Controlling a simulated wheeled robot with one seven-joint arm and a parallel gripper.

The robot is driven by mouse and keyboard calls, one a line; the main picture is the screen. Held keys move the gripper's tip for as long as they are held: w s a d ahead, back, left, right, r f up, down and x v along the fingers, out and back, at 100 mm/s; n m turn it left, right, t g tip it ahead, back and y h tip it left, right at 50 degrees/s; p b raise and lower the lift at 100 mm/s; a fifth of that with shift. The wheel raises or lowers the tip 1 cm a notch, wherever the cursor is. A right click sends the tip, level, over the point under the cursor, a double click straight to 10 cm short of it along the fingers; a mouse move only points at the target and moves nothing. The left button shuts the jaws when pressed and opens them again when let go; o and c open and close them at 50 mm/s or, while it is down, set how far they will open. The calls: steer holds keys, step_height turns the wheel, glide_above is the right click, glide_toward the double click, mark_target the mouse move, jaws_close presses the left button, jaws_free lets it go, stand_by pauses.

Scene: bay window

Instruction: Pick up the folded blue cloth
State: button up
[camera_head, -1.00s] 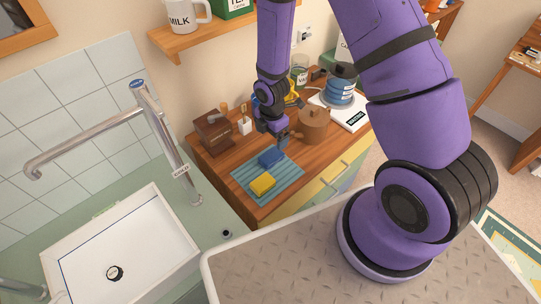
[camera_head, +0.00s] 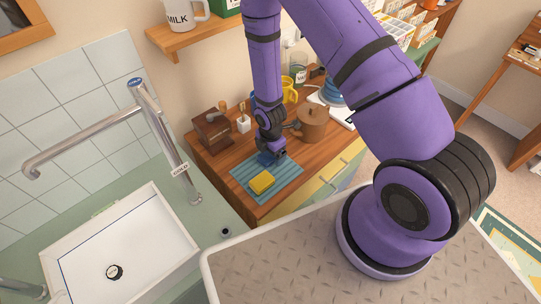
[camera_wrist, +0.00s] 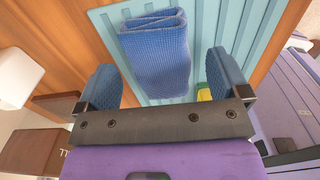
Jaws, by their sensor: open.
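The folded blue cloth (camera_wrist: 158,55) lies on the ribbed light-blue mat (camera_wrist: 232,25) in the wrist view. My gripper (camera_wrist: 165,80) is open, its two blue-padded fingers on the left and right of the cloth, with a gap on each side. I cannot tell how far above the mat the fingertips are. In the head view my gripper (camera_head: 272,156) is over the back of the mat (camera_head: 245,174) and hides most of the cloth (camera_head: 264,159).
A yellow sponge (camera_head: 262,183) lies on the mat close in front of the cloth. A brown pot (camera_head: 312,122) stands to the right of my wrist. A wooden box (camera_head: 212,131) and a small white holder (camera_head: 243,124) stand behind on the left.

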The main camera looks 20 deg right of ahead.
steer(key=shift+f, duration=0.45)
steer(key=c, duration=1)
steer(key=shift+r, duration=0.1)
steer(key=shift+r, duration=4.95)
